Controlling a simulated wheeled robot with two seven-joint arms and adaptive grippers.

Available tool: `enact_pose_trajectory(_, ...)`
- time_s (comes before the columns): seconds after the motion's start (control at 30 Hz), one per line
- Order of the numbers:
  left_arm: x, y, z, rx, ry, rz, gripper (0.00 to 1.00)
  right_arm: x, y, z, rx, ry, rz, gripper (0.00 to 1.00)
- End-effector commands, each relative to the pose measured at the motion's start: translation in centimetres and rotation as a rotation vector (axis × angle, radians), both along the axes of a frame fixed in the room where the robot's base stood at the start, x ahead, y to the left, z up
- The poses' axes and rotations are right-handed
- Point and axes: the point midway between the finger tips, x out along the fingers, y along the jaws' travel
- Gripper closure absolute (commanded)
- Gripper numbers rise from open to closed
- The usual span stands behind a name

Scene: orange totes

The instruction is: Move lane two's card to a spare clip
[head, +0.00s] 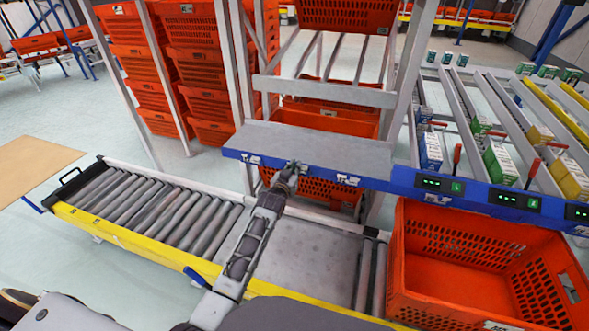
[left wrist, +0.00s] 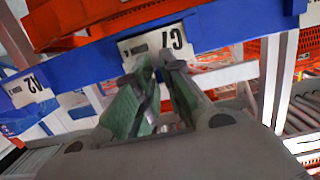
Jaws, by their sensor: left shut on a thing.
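My left gripper (head: 293,167) reaches the front face of the blue rail (head: 400,182). In the left wrist view its green-padded fingers (left wrist: 158,68) are close together at the lower edge of a white card (left wrist: 152,44) with dark print, and are shut on it. The card lies against or very near the blue rail; I cannot tell whether it is clipped there. Another white card (left wrist: 28,88) hangs on the rail to the left in that view. In the head view, cards show left (head: 250,158) and right (head: 347,180) of the gripper. My right gripper is out of view.
Sloped lanes with small boxes (head: 430,150) and green-lit displays (head: 440,184) are on the right. An orange tote (head: 480,235) stands below them. A roller conveyor (head: 150,212) runs under my left arm. Stacked orange totes (head: 200,70) stand behind.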

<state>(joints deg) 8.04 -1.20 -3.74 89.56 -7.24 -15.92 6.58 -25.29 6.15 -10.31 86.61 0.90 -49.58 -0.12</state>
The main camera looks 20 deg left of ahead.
Motion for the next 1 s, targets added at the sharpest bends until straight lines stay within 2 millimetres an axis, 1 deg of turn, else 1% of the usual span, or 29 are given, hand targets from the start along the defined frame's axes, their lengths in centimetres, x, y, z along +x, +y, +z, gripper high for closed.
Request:
enact_pose_trajectory(0.1,0.0,0.0,0.0,0.0,0.0,0.0,1.0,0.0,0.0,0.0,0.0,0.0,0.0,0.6)
enact_pose_trajectory(0.13,0.0,0.0,0.0,0.0,0.0,0.0,0.89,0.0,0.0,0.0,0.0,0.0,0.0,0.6)
enact_pose_trajectory(0.3,0.0,0.0,0.0,0.0,0.0,0.0,0.67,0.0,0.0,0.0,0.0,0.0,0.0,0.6)
enact_pose_trajectory(0.33,0.0,0.0,0.0,0.0,0.0,0.0,0.65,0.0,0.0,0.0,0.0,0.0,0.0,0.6)
enact_pose_trajectory(0.77,-0.2,0.0,0.0,0.0,0.0,0.0,0.65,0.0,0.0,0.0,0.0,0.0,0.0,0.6)
enact_pose_trajectory(1.0,-1.3,0.0,0.1,0.0,0.001,0.0,0.65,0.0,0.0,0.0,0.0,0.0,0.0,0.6)
